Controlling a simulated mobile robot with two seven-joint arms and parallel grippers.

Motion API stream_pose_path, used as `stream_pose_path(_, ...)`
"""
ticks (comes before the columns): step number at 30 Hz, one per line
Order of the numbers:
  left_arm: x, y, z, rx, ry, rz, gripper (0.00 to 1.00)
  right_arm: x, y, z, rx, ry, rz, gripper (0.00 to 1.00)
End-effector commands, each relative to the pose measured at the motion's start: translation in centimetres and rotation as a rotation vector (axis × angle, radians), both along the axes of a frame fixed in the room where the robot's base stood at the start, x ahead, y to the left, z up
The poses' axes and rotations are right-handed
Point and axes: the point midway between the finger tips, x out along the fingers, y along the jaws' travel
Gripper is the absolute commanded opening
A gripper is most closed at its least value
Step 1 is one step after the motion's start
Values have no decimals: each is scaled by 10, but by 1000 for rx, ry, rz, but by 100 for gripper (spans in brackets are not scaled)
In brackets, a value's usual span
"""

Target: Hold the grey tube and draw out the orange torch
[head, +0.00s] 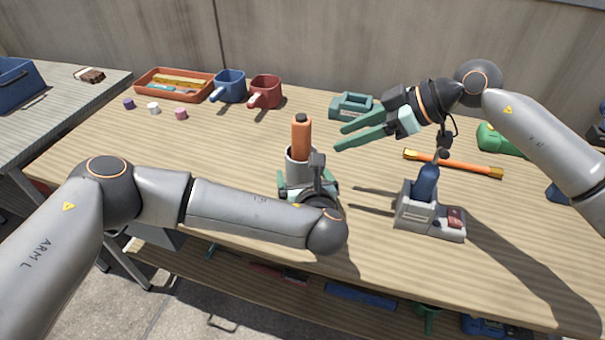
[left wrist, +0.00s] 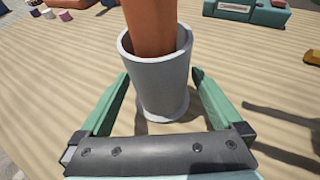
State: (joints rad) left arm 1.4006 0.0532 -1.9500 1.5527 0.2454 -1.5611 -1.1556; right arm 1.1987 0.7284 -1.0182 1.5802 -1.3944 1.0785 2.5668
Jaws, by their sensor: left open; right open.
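The orange torch (head: 301,138) stands upright in the grey tube (head: 299,168), its upper part and dark top showing above the rim. In the left wrist view the tube (left wrist: 160,85) stands on the table with the torch (left wrist: 152,25) in it. My left gripper (head: 308,184) is low at the tube; its open green fingers (left wrist: 162,100) lie on either side of the tube's wall, with a gap visible at the right finger. My right gripper (head: 338,138) is open and empty, in the air to the right of the torch, its fingers pointing left towards it.
A grey holder with a blue bottle-like item (head: 427,184) stands at right. An orange bar (head: 453,163) lies behind it. A teal box (head: 352,105), red mug (head: 265,92), blue mug (head: 229,87) and orange tray (head: 174,85) are at the back.

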Motion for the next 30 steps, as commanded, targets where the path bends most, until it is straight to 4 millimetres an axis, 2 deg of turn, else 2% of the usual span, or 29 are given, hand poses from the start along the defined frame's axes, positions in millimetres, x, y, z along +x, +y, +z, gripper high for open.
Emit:
stream_pose_path(2, 0, 0, 0, 0, 0, 0, 93, 0, 0, 0, 0, 0, 0, 50)
stream_pose_path(22, 0, 0, 0, 0, 0, 0, 18, 0, 0, 0, 0, 0, 0, 50)
stream_pose_path(30, 0, 0, 0, 0, 0, 0, 18, 0, 0, 0, 0, 0, 0, 50)
